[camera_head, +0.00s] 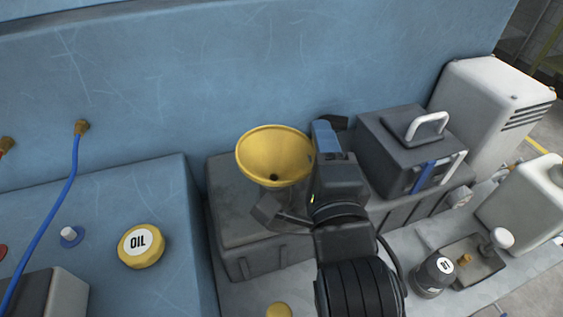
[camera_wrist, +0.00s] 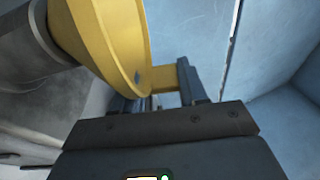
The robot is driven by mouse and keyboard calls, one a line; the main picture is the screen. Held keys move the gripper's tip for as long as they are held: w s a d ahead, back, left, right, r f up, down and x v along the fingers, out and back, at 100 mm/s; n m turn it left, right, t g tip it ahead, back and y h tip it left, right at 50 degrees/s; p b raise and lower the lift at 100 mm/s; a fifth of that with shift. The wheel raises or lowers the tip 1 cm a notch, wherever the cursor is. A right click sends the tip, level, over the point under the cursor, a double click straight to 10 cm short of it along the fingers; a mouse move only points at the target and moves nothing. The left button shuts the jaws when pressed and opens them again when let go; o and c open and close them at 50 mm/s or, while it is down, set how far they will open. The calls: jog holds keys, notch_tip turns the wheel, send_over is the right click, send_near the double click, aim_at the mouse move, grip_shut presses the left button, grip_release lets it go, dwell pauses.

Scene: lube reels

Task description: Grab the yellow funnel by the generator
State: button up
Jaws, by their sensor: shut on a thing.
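The yellow funnel (camera_head: 262,160) is in the middle of the head view, wide mouth facing up, above a dark grey box. A greyish lower part below its cone is partly hidden by my arm. My gripper (camera_head: 317,152) is at the funnel's right rim and hides that edge. In the wrist view the funnel's yellow cone (camera_wrist: 105,42) fills the upper left, and a small yellow tab (camera_wrist: 163,78) reaches from it between the fingers of my gripper (camera_wrist: 155,98). The gripper is shut on the funnel there. I cannot tell whether the funnel touches the box below.
The dark grey box (camera_head: 235,215) lies under the funnel. A dark case with a white handle (camera_head: 400,135) and a vented white housing (camera_head: 485,110) stand right. A yellow OIL cap (camera_head: 141,246) is left. A blue wall (camera_head: 230,70) rises close behind.

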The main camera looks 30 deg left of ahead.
jog(key=shift+c, duration=1.2)
